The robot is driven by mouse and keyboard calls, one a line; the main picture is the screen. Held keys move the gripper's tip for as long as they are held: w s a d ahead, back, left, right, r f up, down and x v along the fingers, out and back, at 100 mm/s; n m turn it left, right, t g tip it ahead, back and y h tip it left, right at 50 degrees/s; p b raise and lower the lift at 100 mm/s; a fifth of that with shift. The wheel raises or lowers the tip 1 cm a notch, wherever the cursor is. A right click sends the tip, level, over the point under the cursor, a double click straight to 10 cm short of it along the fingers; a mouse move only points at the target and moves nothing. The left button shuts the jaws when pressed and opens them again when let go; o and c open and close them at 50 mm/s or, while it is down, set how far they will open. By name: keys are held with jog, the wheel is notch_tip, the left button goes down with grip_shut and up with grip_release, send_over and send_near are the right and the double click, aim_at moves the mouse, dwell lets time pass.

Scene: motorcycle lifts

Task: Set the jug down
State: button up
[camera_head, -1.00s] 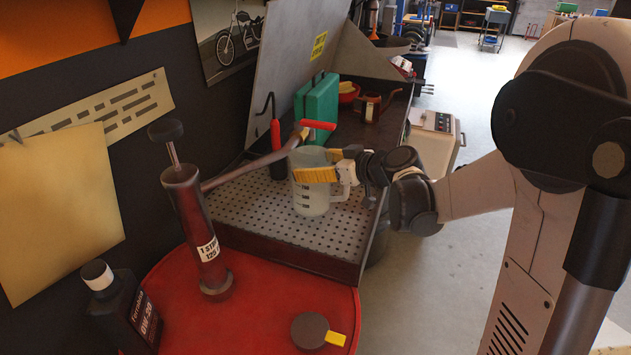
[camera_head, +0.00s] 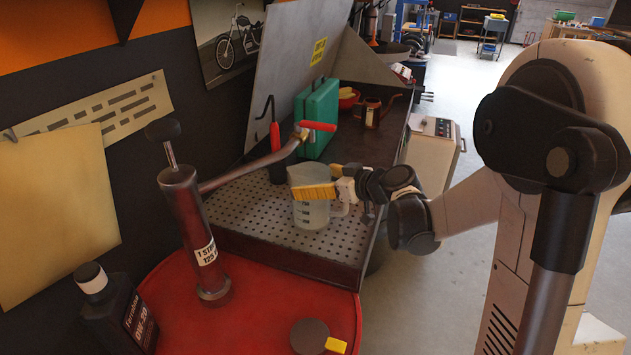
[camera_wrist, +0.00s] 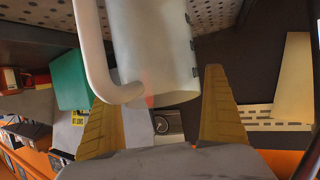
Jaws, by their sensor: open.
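The jug (camera_head: 311,213) is translucent, with dark measuring marks and a handle on its right side. It stands upright on the perforated metal tray (camera_head: 252,214) in the head view. My gripper (camera_head: 314,186) is open, with yellow ribbed fingers at the upper part of the jug. In the wrist view the jug (camera_wrist: 158,50) and its pale handle show large, between the gripper's fingers (camera_wrist: 165,105). I cannot tell whether either finger touches the jug.
A red drum top (camera_head: 250,310) in front holds a hand pump (camera_head: 195,230), a dark bottle (camera_head: 118,310) and a round cap (camera_head: 310,336). A pump lever reaches over the tray. A green case (camera_head: 318,112) stands behind. Floor at the right is open.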

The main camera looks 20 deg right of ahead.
jog(key=p+v, duration=0.3)
jog(key=v, duration=0.9)
jog(key=s+a+m+g+h, duration=0.2)
jog(key=s+a+m+g, duration=0.1)
jog(key=s+a, duration=0.5)
jog(key=s+d+m+h, duration=0.1)
jog(key=s+h, duration=0.1)
jog(key=s, duration=0.4)
jog(key=s+d+m+g+h, duration=0.1)
jog(key=s+m+h, duration=0.1)
jog(key=s, duration=0.4)
jog(key=shift+f+h, duration=0.2)
jog(key=shift+h, duration=0.3)
jog(key=shift+s+d, duration=0.15)
